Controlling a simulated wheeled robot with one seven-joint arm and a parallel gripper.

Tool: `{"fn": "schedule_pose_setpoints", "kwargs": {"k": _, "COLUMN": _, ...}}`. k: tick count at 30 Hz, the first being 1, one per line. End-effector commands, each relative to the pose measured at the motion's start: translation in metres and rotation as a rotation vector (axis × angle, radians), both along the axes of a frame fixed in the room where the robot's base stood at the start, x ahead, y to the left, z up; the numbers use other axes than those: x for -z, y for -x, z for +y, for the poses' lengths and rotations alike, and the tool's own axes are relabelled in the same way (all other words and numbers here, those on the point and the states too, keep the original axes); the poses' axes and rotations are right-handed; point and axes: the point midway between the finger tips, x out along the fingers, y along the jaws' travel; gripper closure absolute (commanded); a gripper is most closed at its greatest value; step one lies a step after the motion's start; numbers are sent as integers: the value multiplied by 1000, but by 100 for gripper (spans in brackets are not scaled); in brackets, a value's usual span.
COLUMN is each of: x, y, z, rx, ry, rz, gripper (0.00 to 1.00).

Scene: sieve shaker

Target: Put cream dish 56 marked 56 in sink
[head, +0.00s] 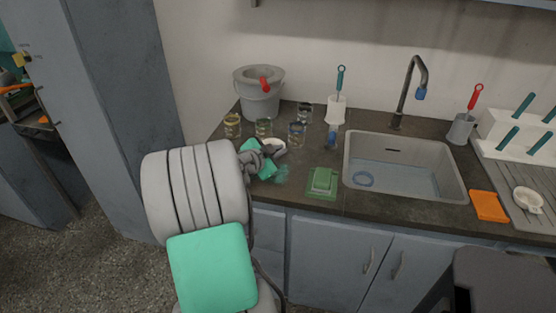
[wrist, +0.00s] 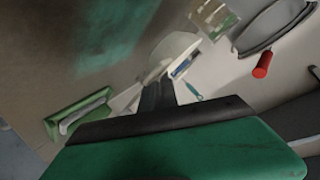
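A cream dish (head: 273,144) is at my gripper's fingertips above the left part of the counter. It also shows in the wrist view (wrist: 172,48), right beyond the fingers. My gripper (wrist: 162,82) has its dark fingers close together, and they appear to pinch the dish's rim. In the head view my gripper (head: 266,152) partly covers the dish. No number can be read on it. Another cream dish (head: 528,200) lies on the draining area (head: 512,180) at far right.
Glass jars (head: 263,127) and a grey bucket (head: 259,100) stand behind my gripper.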

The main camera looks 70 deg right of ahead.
Motion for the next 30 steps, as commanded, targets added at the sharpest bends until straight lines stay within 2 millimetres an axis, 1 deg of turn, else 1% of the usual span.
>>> {"fn": "schedule_pose_setpoints", "kwargs": {"k": 2, "x": 10, "y": -2, "z": -5, "rx": 0, "ry": -2, "rz": 2, "gripper": 100}}
{"fn": "schedule_pose_setpoints", "kwargs": {"k": 3, "x": 18, "y": -2, "z": -4, "rx": 0, "ry": -4, "rz": 3, "gripper": 100}}
{"fn": "schedule_pose_setpoints", "kwargs": {"k": 6, "x": 34, "y": -2, "z": -4, "rx": 0, "ry": -2, "rz": 2, "gripper": 100}}
{"fn": "schedule_pose_setpoints", "kwargs": {"k": 16, "x": 38, "y": -2, "z": -4, "rx": 0, "ry": 0, "rz": 0, "gripper": 100}}
{"fn": "schedule_pose_setpoints", "kwargs": {"k": 18, "x": 37, "y": -2, "z": -4, "rx": -1, "ry": -1, "rz": 0, "gripper": 92}}
{"fn": "schedule_pose_setpoints", "kwargs": {"k": 25, "x": 37, "y": -2, "z": -3, "rx": -1, "ry": -1, "rz": 0, "gripper": 73}}
{"fn": "schedule_pose_setpoints", "kwargs": {"k": 30, "x": 37, "y": -2, "z": -4, "rx": -1, "ry": -1, "rz": 0, "gripper": 73}}
